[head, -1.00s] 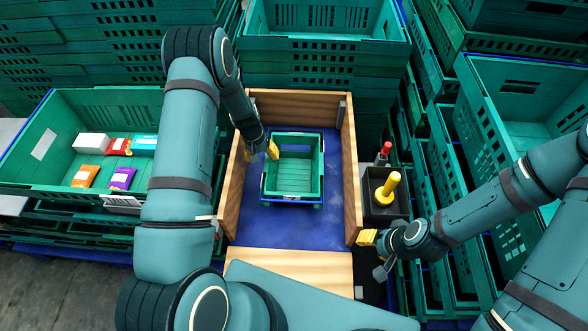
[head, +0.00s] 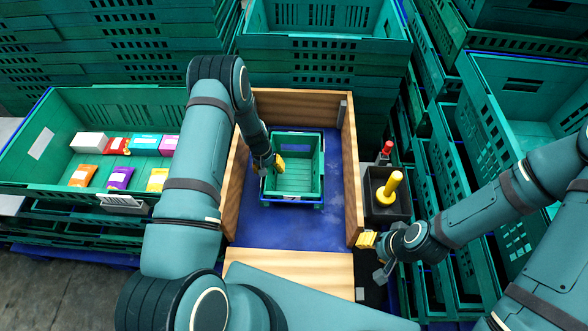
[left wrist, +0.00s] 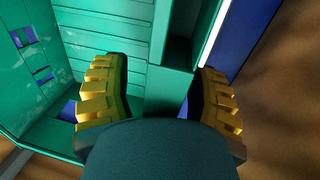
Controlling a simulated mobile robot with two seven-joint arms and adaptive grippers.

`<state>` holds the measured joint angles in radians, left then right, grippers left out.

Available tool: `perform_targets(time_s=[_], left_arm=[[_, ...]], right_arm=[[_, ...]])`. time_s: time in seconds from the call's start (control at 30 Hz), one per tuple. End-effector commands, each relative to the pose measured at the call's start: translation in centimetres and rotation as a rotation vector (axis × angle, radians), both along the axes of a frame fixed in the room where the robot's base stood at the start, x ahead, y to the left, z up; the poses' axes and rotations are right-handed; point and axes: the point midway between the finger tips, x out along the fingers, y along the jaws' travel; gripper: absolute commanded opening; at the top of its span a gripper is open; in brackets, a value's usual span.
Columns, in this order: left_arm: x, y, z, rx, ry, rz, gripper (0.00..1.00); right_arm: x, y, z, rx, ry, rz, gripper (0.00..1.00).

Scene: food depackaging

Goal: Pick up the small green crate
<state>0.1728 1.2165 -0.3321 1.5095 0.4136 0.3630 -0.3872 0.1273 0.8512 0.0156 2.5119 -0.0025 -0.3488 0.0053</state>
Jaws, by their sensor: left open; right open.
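The small green crate (head: 297,178) stands upright on the blue floor of the wooden-walled work area in the head view. My left gripper (head: 268,166) is at the crate's left wall. In the left wrist view the open yellow fingers of my left gripper (left wrist: 161,98) stand on either side of the crate's wall (left wrist: 172,85), one over the inside and one outside. I cannot tell whether they touch it. My right gripper (head: 372,255) is open and empty, near the front right corner of the work area.
Wooden walls (head: 351,165) bound the blue floor (head: 290,228) left, right and behind. A large green crate (head: 60,125) with several food packets is at the left. A black bin (head: 388,213) with a yellow-handled tool (head: 391,187) is at the right. Stacked crates surround the area.

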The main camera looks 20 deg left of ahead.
Motion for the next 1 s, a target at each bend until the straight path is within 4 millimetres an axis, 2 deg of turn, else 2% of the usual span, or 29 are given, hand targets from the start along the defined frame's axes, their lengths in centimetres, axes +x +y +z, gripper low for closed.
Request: perform_targets(time_s=[0.03, 0.17, 0.2, 0.67, 0.77, 1.0], left_arm=[[0.0, 0.0, 0.0, 0.000, 0.000, 0.000, 0.50], [0.0, 0.0, 0.0, 0.000, 0.000, 0.000, 0.05], [0.0, 0.0, 0.0, 0.000, 0.000, 0.000, 0.00], [0.0, 0.1, 0.2, 0.002, -0.001, 0.000, 0.00], [0.1, 0.1, 1.0, 0.002, -0.002, 0.000, 0.00], [0.1, 0.0, 5.5, 0.001, -0.004, 0.000, 0.00]], right_arm=[[0.0, 0.0, 0.0, 0.000, 0.000, 0.000, 0.47], [0.0, 0.0, 0.0, 0.000, 0.000, 0.000, 0.47], [0.0, 0.0, 0.0, 0.000, 0.000, 0.000, 0.47], [0.0, 0.0, 0.0, 0.000, 0.000, 0.000, 0.47], [0.0, 0.0, 0.2, 0.000, 0.000, 0.000, 0.47], [0.0, 0.0, 1.1, 0.000, 0.000, -0.001, 0.47]])
